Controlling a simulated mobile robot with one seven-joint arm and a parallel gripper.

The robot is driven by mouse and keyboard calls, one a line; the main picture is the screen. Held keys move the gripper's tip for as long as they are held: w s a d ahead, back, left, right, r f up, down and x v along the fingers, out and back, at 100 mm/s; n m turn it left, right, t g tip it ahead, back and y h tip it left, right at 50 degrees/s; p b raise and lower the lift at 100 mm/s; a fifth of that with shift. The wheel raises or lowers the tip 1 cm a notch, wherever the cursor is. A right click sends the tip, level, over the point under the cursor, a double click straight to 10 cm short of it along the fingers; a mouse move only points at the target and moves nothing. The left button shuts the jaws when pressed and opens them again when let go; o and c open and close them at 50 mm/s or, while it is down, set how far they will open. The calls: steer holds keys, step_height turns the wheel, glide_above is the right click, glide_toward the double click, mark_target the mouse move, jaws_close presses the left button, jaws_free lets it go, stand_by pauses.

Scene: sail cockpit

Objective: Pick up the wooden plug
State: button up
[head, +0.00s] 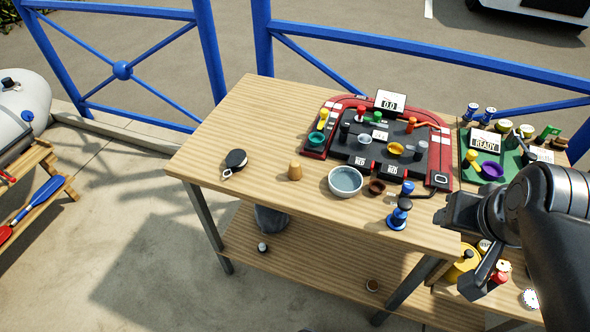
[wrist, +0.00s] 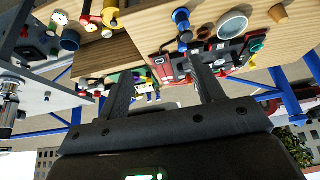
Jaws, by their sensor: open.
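The wooden plug (head: 295,170) is a small tan tapered piece standing upright on the wooden table (head: 250,115), left of a grey-white bowl. It also shows at the top right of the wrist view (wrist: 278,14), where the scene is upside down. My gripper (head: 460,250) is at the right of the head view, near the table's front right corner, well apart from the plug. Its two fingers are spread with nothing between them in the wrist view (wrist: 160,72).
The bowl (head: 345,181), a small brown cup (head: 377,187) and a blue spool-like piece (head: 398,215) stand between my gripper and the plug. A black round-headed item (head: 236,160) lies left of the plug. A red-black board (head: 345,150) with small pieces is behind.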

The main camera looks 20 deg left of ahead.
steer(key=w+a+n, duration=0.1)
steer(key=w+a, duration=0.6)
steer(key=w, duration=0.2)
steer(key=n+g+y, duration=0.1)
steer(key=n+g, duration=0.1)
steer(key=n, duration=0.1)
glide_toward(295, 163)
steer(key=x, duration=0.5)
steer(key=shift+s+d+f, duration=0.2)
steer(key=shift+d+f, duration=0.05)
steer(key=shift+f, duration=0.05)
steer(key=shift+w+a+x, duration=0.1)
steer(key=shift+a+x, duration=0.05)
steer(key=shift+x, duration=1.2)
steer(key=shift+w+a+x, duration=0.15)
steer(key=shift+x, duration=1.15)
steer(key=shift+r, duration=0.1)
steer(key=shift+c, duration=0.4)
steer(key=c, duration=1)
